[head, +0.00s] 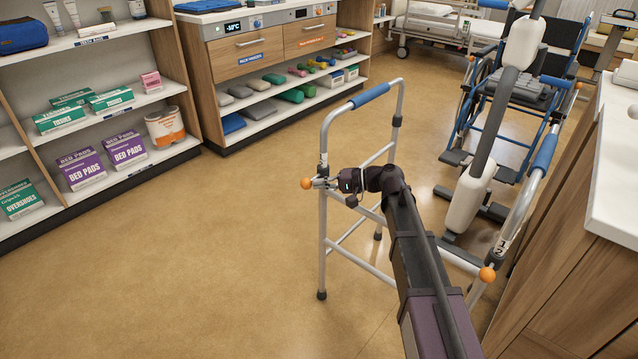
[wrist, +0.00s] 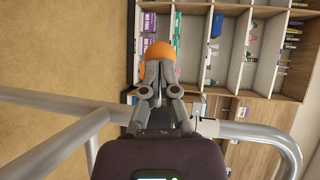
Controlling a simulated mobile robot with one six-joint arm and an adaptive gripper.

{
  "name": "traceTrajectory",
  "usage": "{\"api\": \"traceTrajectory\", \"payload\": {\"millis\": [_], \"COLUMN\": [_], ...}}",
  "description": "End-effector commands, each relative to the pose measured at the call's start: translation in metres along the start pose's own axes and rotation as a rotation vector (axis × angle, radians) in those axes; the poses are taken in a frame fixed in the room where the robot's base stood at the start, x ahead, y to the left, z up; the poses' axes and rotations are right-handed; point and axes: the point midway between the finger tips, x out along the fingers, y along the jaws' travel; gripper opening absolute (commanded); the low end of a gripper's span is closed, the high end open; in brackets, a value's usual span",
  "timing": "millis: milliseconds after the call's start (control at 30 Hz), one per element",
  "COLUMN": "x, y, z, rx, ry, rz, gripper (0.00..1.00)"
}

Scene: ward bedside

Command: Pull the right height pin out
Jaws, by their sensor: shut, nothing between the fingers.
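A silver walking frame (head: 323,230) with blue handgrips stands on the floor. One orange ball-headed pin (head: 305,183) is on its left leg in the head view, and another (head: 487,274) is on its right leg. My gripper (head: 326,183) is at the left leg, beside the left-hand orange ball. In the wrist view my gripper (wrist: 159,82) is shut with nothing held. The orange ball (wrist: 160,52) shows just beyond the fingertips; whether they touch it cannot be told. The pin's shaft is hidden.
The frame's tubes (wrist: 60,105) run close to my gripper. Shelves with boxes (head: 90,150) stand at left, and a drawer unit (head: 260,50) behind. A wheelchair (head: 515,110) stands behind right, and a wooden counter (head: 570,270) is at right. The floor at left is clear.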

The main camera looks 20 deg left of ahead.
Motion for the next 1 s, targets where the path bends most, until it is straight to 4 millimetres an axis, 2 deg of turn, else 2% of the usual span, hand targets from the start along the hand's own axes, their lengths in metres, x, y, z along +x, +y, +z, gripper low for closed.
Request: {"api": "traceTrajectory", "payload": {"millis": [267,800,1000], "x": [-0.030,-0.113,-0.130], "y": [-0.002,-0.001,-0.001], "z": [0.002,0.001,0.001], "rx": [0.000,0.000,0.000], "ry": [0.003,0.005,0.004], "rz": [0.000,0.000,0.000], "gripper": [0.00,0.00,0.00]}}
